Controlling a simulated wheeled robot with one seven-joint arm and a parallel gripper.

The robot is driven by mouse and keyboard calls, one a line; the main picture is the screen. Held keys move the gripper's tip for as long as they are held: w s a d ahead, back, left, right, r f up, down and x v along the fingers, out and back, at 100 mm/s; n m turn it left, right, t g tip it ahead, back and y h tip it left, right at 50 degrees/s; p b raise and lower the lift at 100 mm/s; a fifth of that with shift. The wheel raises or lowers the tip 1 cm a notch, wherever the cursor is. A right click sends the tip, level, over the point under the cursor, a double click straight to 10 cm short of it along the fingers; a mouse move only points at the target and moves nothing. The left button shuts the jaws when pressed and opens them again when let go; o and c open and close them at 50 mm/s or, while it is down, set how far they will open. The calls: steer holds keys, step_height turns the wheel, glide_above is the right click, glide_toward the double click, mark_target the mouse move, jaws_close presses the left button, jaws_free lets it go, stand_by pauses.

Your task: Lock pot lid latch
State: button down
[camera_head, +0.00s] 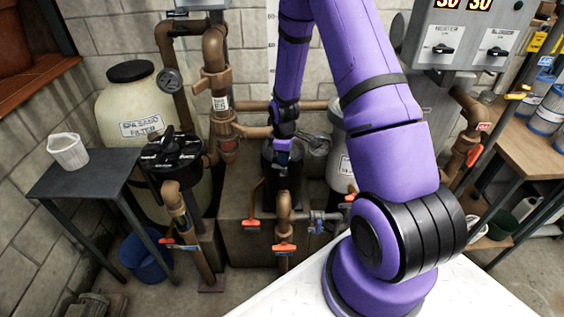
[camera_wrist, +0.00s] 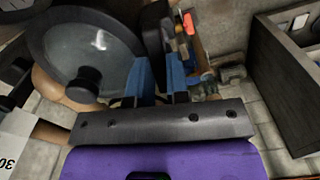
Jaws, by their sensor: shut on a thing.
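The pot lid (camera_wrist: 85,48) is a round, greyish clear disc with a dark rim, at the upper left of the wrist view. A black knob (camera_wrist: 84,84) stands at its near edge. A black piece (camera_wrist: 154,30), which looks like the latch, sits at the lid's right side. My gripper (camera_wrist: 160,80) has blue fingers and is closed on a dark part there; the fingers hide most of it. In the head view my gripper (camera_head: 282,148) points down at the dark pot (camera_head: 270,168), beside the lid (camera_head: 316,142). I cannot tell the latch's exact angle.
Brown pipes and orange-handled valves (camera_head: 284,247) stand in front of the pot. A black multiport valve (camera_head: 171,151) and a sand filter tank (camera_head: 122,107) are to the left. A dark table (camera_head: 85,172) holds a white basket (camera_head: 68,151). A control box (camera_head: 467,40) hangs at right.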

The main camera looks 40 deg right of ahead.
steer(key=m, duration=1.1)
steer(key=shift+m, duration=0.4)
steer(key=m, duration=0.4)
steer(key=c, duration=1)
jaws_free()
steer(key=shift+r, duration=3.5)
